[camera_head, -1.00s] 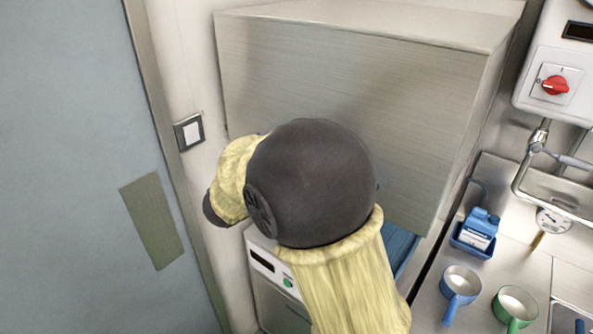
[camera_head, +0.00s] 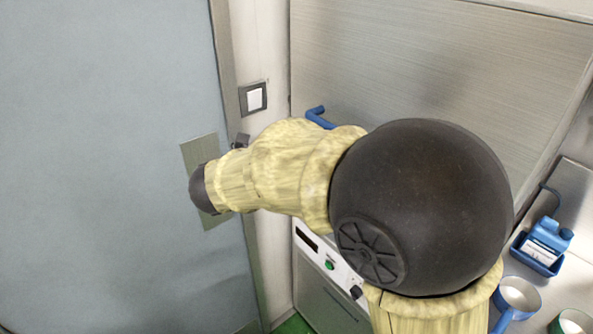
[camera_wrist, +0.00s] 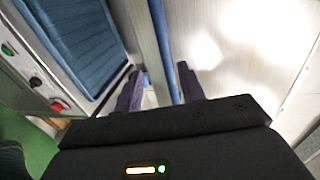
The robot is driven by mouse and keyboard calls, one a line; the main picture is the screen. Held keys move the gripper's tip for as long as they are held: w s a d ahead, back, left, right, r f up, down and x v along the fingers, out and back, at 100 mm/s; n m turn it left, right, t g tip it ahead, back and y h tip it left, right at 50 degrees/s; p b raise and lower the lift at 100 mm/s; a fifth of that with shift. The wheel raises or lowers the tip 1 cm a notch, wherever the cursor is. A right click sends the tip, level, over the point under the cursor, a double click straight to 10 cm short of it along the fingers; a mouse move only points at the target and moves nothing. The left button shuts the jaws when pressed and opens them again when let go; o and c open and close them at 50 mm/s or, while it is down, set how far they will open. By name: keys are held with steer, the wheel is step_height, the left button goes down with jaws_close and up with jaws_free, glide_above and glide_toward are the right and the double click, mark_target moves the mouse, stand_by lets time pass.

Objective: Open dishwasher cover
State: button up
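The dishwasher cover (camera_head: 440,60) is a large brushed-steel hood at the upper right of the head view. It also fills the right of the wrist view (camera_wrist: 235,45). Its blue bar handle (camera_head: 317,115) shows a short end past my arm in the head view. In the wrist view the blue handle (camera_wrist: 158,40) runs down between the two dark fingers of my gripper (camera_wrist: 158,88). The fingers are apart, with visible space on both sides of the bar. My arm hides most of the handle and the hood's lower edge in the head view.
A ribbed blue surface (camera_wrist: 80,40) lies beside the cover's edge. The dishwasher's control panel (camera_head: 328,262) has a green button. A blue-grey door (camera_head: 90,150) and wall switch (camera_head: 253,98) are left. A blue bottle holder (camera_head: 540,250) and mugs (camera_head: 518,297) stand right.

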steer(key=b+v, duration=0.1)
steer(key=v, duration=0.4)
steer(key=shift+s+a, duration=0.1)
steer(key=w+d+n+t+y, duration=0.3)
steer(key=w+n+t+y, duration=0.15)
steer(key=w+n, duration=0.45)
step_height(320, 180, down, 8)
steer(key=w+d+n+g+y, duration=0.1)
steer(key=w+d+n+y, duration=0.1)
steer(key=n+y, duration=0.55)
steer(key=s+d+f+n+g, duration=0.5)
steer(key=s+f, duration=0.3)
steer(key=s, duration=0.2)
steer(key=s+d+f+n+g, duration=0.6)
steer(key=s+d+f, duration=0.2)
steer(key=s, duration=0.1)
steer(key=shift+s+d+g, duration=0.3)
steer(key=shift+s+g, duration=0.05)
steer(key=shift+s, duration=0.05)
steer(key=shift+f, duration=0.1)
